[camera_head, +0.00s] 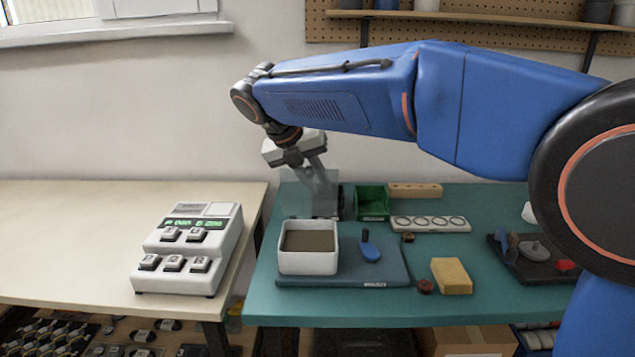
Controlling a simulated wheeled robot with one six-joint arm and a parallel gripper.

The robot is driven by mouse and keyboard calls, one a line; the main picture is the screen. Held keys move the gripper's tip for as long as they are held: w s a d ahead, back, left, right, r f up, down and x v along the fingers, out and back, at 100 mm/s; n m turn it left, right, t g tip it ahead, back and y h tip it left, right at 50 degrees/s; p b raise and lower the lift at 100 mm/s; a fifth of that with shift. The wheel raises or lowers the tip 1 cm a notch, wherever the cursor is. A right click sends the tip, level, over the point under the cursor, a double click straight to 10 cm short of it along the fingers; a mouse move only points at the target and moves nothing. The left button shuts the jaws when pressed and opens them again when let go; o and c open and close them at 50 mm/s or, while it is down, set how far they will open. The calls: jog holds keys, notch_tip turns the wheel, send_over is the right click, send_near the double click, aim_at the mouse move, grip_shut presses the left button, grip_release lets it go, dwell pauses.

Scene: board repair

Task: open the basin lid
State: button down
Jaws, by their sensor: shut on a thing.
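The basin (308,263) is a white open-topped box on a blue-grey mat at the left front of the teal table. Its brownish inside shows from above. A grey, see-through panel (322,198), which looks like the basin lid, stands roughly upright behind the basin. My gripper (316,172) reaches down to this panel from above and is shut on it. The fingertips and the exact grip point are hard to make out. Whether the panel touches the basin's back rim cannot be told.
A green bin (372,203), a white tray with round slots (430,224) and a yellow sponge (452,276) are further right. A white keyed device (190,250) stands on the pale table at left.

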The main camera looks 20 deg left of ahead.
jog(key=shift+s+a+f, duration=0.1)
jog(key=shift+a+f, duration=0.05)
jog(key=shift+f, duration=0.25)
jog(key=c, duration=1.6)
grip_release()
jog(key=shift+a, duration=0.1)
jog(key=shift+c, duration=0.2)
jog(key=shift+r, duration=0.1)
jog(key=shift+s+r, duration=0.1)
jog(key=shift+r, duration=0.4)
jog(key=v, duration=1.6)
jog(key=shift+s+a+r, duration=0.1)
jog(key=shift+s+r, duration=0.05)
